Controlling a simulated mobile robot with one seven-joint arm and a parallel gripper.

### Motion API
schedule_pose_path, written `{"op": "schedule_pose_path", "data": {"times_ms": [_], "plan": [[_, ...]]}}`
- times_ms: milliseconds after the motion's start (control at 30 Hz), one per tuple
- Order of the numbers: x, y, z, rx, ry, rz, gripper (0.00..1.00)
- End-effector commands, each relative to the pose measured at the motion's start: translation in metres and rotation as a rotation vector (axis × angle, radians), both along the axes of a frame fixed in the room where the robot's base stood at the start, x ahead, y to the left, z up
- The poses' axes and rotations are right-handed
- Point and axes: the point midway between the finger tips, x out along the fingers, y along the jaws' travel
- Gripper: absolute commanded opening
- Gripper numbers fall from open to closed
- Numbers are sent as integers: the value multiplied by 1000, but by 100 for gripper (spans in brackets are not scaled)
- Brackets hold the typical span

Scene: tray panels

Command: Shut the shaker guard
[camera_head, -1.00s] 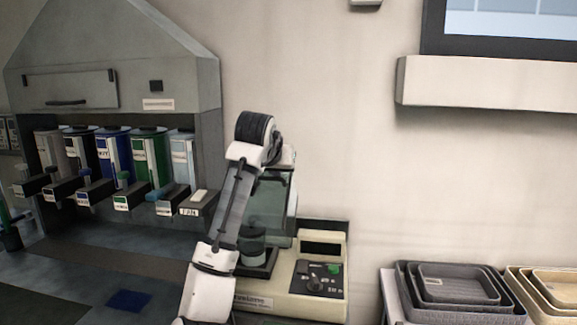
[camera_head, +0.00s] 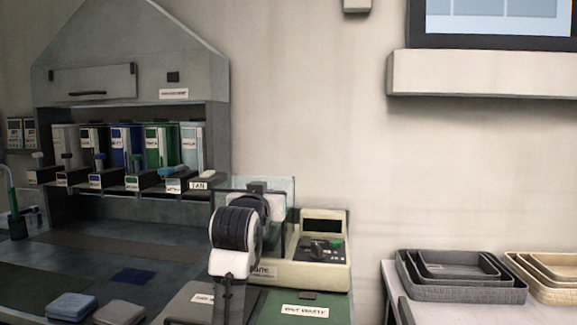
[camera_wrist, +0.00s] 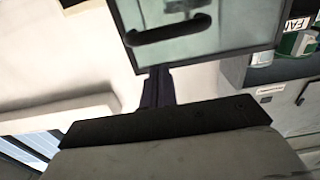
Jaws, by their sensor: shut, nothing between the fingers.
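The shaker (camera_head: 320,250) is a cream machine with a dark control panel, a green button and a small black display. Its clear, greenish guard (camera_head: 284,190) stands up above its left part, partly hidden by my arm. In the wrist view the guard (camera_wrist: 240,25) fills the upper middle, with a dark frame and a black bar handle (camera_wrist: 165,32). My gripper (camera_wrist: 157,88) is shut and empty, its dark fingers close to the guard's frame near the handle. I cannot tell whether they touch. In the head view my arm hides the fingers.
A grey hooded cabinet with several coloured dispensers (camera_head: 128,147) stands at the left. A green bin lid (camera_head: 305,309) and a grey one lie in front of the shaker. Nested grey trays (camera_head: 460,275) and beige trays (camera_head: 548,290) sit at the right. A wall ledge (camera_head: 480,74) is above.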

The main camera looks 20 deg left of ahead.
Motion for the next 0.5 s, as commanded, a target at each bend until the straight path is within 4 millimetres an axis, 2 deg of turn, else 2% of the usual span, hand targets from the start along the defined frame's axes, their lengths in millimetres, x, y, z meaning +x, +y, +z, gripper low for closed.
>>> {"op": "schedule_pose_path", "data": {"times_ms": [33,100,500], "plan": [[-3,-2,-16,3,-26,-2,0],[-7,-2,-22,11,-61,-3,0],[-17,-4,-37,33,-163,-2,0]]}}
